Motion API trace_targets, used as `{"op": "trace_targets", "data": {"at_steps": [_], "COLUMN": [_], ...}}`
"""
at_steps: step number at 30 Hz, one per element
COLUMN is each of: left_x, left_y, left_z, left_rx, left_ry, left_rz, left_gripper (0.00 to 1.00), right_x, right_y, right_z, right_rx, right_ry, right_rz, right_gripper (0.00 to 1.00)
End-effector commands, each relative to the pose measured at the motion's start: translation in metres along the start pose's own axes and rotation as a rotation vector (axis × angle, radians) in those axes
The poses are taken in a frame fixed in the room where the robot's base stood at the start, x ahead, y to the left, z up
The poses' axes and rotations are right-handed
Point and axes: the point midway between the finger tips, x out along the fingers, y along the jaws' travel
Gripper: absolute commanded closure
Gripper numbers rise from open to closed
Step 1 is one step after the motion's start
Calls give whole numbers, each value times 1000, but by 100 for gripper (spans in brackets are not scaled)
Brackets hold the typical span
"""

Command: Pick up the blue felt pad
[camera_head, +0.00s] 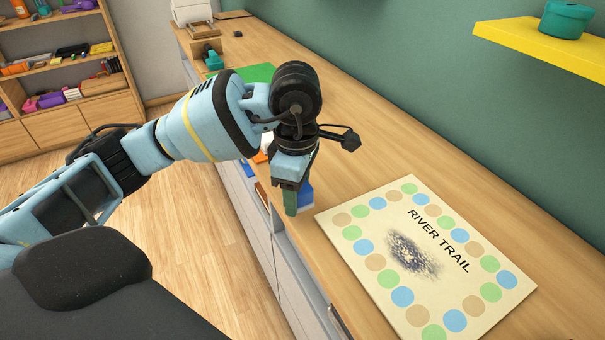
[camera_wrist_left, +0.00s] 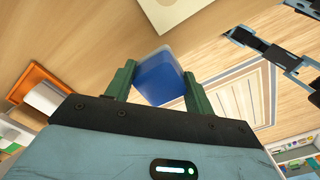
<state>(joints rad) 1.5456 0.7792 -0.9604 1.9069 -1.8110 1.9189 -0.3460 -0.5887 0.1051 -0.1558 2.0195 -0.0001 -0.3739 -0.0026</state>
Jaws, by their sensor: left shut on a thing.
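The blue felt pad (camera_wrist_left: 160,78) sits between the two green fingers of my left gripper (camera_wrist_left: 158,90) in the left wrist view, with a finger on each side. In the head view my left gripper (camera_head: 297,200) points down over the front edge area of the wooden counter, just left of the game board. Part of the blue pad (camera_head: 305,194) shows beside the green finger; the rest is hidden behind it. I cannot tell whether the pad is clear of the counter. My right gripper is not in the head view.
A game board (camera_head: 336,215) marked River Trail lies on the counter (camera_head: 400,140) right of the gripper. A green flat item (camera_head: 261,73) and small orange and blue things lie behind my arm. A yellow wall shelf (camera_head: 540,48) holds a teal pot (camera_head: 566,20).

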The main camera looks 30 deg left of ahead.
Motion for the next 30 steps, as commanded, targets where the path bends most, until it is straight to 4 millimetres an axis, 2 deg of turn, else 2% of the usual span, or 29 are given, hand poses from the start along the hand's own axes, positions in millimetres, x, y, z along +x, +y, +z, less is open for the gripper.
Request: {"op": "trace_targets", "data": {"at_steps": [6, 13, 19, 28, 29, 30], "left_x": [-3, -5, -6, -6, -6, -6], "left_y": [-35, -59, -68, -69, -69, -69], "left_z": [4, 7, 7, 8, 8, 8], "left_rx": [2, 1, 0, -1, -1, -1], "left_ry": [0, 0, 1, 0, 0, 0], "left_rz": [0, 0, -1, 0, 0, 0], "left_gripper": [70, 70, 70, 70, 49, 55], "right_x": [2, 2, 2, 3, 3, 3], "right_y": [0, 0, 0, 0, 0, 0], "right_z": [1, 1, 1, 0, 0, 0], "right_rx": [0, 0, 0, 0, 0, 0], "right_ry": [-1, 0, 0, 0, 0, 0], "right_rz": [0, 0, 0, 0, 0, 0], "right_gripper": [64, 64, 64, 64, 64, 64]}}
